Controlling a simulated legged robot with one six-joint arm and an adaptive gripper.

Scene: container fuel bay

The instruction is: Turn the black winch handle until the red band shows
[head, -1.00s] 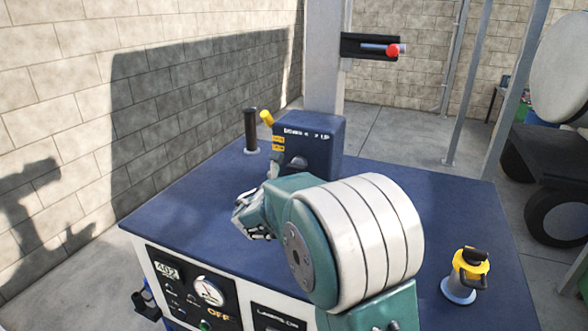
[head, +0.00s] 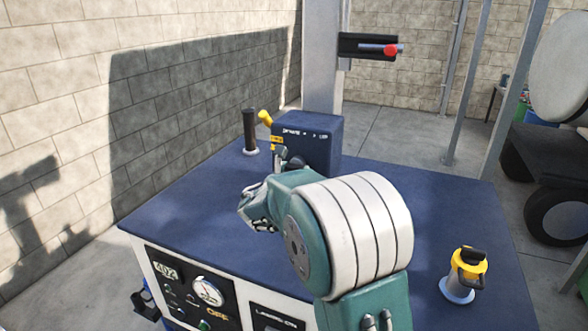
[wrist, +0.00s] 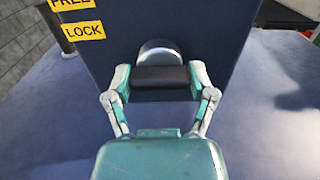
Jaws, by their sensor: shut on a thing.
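The winch is a dark blue box (head: 318,148) on the blue bench top. In the wrist view its face (wrist: 215,30) fills the upper middle. The black winch handle (wrist: 160,77) lies crosswise below a silver rounded hub (wrist: 160,48). My gripper (wrist: 160,82) is shut on the handle, one finger at each end of the grip. In the head view my wrist and arm hide most of the handle and the box's lower front. I cannot make out a red band on the winch.
A yellow-topped fitting (head: 467,270) stands at the bench's right. A red-knobbed bar (head: 390,50) is on the column.

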